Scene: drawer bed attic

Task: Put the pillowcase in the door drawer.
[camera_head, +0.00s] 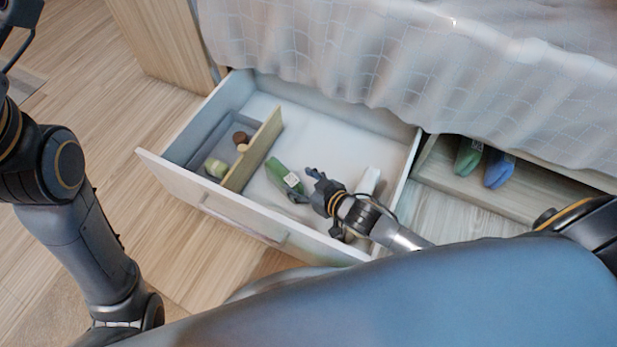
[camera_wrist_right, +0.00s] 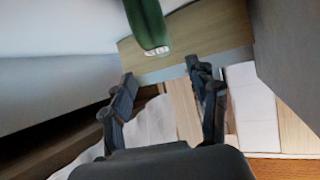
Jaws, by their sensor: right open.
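A large white-lined drawer (camera_head: 263,219) stands pulled out from under the bed. Inside it lies a slim green folded cloth item (camera_head: 283,176) with a white label, which may be the pillowcase; I cannot tell for sure. My right gripper (camera_head: 310,183) is inside the drawer, just right of the green item, open and empty. In the right wrist view the green item (camera_wrist_right: 146,22) shows beyond the open fingers (camera_wrist_right: 163,90), in front of a wooden panel. Whether a finger touches it is unclear. My left gripper is out of the picture; only the left arm shows.
A wooden divider (camera_head: 252,158) sets off a left compartment with small brown and pale items. A white object (camera_head: 368,180) lies right of my gripper. A second open compartment (camera_head: 435,167) at right holds green (camera_head: 468,157) and blue (camera_head: 498,170) items. The bed cover hangs above.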

